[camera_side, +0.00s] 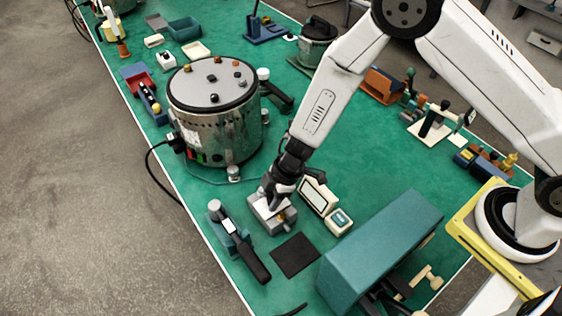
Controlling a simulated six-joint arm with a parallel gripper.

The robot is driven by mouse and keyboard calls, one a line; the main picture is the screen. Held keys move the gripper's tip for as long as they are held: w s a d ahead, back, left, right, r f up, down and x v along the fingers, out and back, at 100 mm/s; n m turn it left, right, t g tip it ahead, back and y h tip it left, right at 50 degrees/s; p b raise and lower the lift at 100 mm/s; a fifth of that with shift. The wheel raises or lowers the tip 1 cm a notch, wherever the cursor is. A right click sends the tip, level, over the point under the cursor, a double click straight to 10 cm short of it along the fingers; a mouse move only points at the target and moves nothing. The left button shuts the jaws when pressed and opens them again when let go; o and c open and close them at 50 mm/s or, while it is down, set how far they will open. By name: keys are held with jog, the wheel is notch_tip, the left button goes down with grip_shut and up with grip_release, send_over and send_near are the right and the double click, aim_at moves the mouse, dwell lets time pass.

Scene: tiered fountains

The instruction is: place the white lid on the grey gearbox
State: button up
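The grey gearbox (273,225) appears to be the small light-grey block with a brass-coloured part on its front right, on the green table left of centre. My gripper (276,197) points down at its top, with dark fingers touching or just above it. A pale top surface (258,205) shows under the fingers; I cannot tell whether this is the white lid or the gearbox's own top. The fingers and the small size hide whether my gripper is open or shut on anything.
A large metal drum (222,130) stands behind left. A white-framed box (318,196) and a small white-and-teal box (339,222) are close on the right. A black-handled tool (254,262) lies front left, a black mat (295,255) in front, and a long teal box (380,250) front right.

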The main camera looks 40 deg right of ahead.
jog(key=shift+r, duration=0.2)
jog(key=v, duration=1.2)
dwell(0.4)
dwell(0.4)
jog(key=w+d+r+m+t+h, duration=0.1)
jog(key=d+r+m+t+h, duration=0.1)
jog(key=d+r+m, duration=0.3)
jog(key=w+d+r+m+t+h, duration=0.1)
jog(key=d+r+m+t, duration=0.1)
jog(key=d, duration=0.4)
jog(key=s+d+r+m+g, duration=0.1)
jog(key=s+d+m, duration=0.2)
jog(key=s, duration=0.2)
jog(key=s+d+m+g+h, duration=0.1)
jog(key=s+d+m, duration=0.3)
jog(key=s, duration=0.2)
jog(key=shift+s+r+g, duration=0.25)
jog(key=shift+r+g, duration=0.15)
